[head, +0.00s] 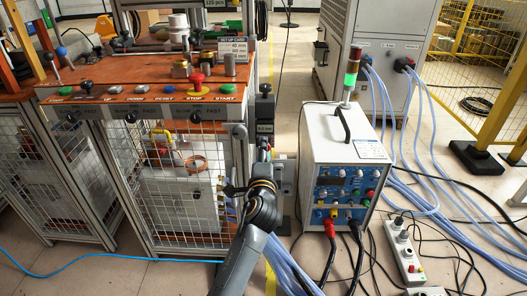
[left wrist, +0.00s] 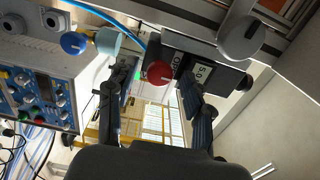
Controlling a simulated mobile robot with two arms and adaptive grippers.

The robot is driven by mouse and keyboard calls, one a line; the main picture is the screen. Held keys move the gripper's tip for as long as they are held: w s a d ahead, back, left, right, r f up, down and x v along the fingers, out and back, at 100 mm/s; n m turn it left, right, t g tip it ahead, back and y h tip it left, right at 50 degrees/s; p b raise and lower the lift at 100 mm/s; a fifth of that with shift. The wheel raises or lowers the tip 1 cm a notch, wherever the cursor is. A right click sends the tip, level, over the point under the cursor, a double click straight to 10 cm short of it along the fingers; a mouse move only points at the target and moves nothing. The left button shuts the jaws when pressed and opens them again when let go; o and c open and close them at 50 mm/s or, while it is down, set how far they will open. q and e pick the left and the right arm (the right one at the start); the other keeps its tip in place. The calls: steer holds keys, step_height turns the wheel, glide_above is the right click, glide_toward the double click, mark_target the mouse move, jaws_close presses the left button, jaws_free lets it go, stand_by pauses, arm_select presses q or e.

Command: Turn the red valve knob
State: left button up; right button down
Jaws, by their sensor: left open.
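The red valve knob (left wrist: 160,72) is round and shows in the left wrist view, in front of a dark block with a white label. My left gripper (left wrist: 156,82) is open, with one black finger on each side of the red knob. The knob appears in the gap between the fingertips; I cannot tell whether either finger touches it. In the head view my left arm reaches up from the bottom centre to the side of the workbench, and the red valve knob cannot be made out there. My right gripper is not in view.
A white power unit (head: 345,150) with cables stands right of my arm. The orange-topped workbench (head: 140,85) is on the left.

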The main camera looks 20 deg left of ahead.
arm_select(q)
steer(key=v, duration=0.6)
steer(key=shift+s, duration=0.25)
